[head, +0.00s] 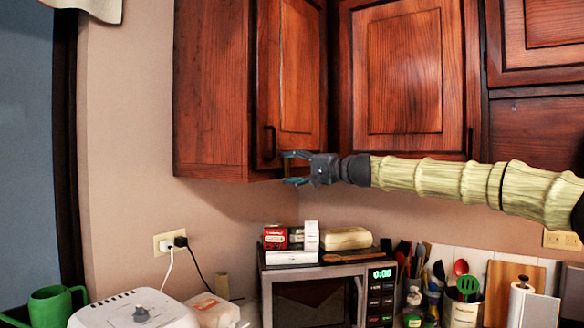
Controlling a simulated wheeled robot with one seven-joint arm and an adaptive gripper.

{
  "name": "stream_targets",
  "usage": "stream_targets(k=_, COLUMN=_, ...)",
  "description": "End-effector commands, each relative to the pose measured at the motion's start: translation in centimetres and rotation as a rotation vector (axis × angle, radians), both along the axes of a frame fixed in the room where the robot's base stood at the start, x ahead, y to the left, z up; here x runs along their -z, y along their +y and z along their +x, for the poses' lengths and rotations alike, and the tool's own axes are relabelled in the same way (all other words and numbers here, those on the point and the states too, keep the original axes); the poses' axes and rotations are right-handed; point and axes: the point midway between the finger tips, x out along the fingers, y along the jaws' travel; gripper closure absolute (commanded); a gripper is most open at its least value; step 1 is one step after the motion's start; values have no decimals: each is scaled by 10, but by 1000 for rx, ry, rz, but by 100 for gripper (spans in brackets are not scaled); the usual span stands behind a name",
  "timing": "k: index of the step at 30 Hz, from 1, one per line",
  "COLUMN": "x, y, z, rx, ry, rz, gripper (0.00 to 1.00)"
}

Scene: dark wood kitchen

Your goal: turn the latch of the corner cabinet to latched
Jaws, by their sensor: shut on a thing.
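A dark red wood wall cabinet (300,65) hangs at the corner. Its narrow panelled door has a black upright handle (270,142) low on its left side. My gripper (287,168) reaches in from the right, at the lower edge of this door, just right of and below the handle. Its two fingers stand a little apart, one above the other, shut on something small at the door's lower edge. The latch itself is too small and too covered by the fingers to make out, so I cannot tell how it is turned. The door looks closed.
Below are a microwave (330,297) with boxes (290,238) and a wrapped loaf (346,238) on top. Utensils and a paper towel roll (518,302) stand to the right. A white appliance (135,310) and green watering can (50,305) are at left.

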Motion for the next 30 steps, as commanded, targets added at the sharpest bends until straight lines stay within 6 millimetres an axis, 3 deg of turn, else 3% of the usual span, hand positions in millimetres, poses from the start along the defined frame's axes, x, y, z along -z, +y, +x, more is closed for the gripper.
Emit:
stream_targets(k=9, x=-2, y=-3, z=3, rx=4, ry=92, rz=70, gripper=65)
stream_targets(k=25, x=-1, y=-4, z=3, rx=4, ry=109, rz=82, gripper=65)
stream_targets(k=26, x=-1, y=-4, z=3, rx=4, ry=109, rz=82, gripper=38)
stream_targets(k=29, x=-1, y=-3, z=3, rx=3, ry=109, rz=82, gripper=20)
stream_targets(k=30, x=-1, y=-3, z=3, rx=3, ry=108, rz=80, gripper=20)
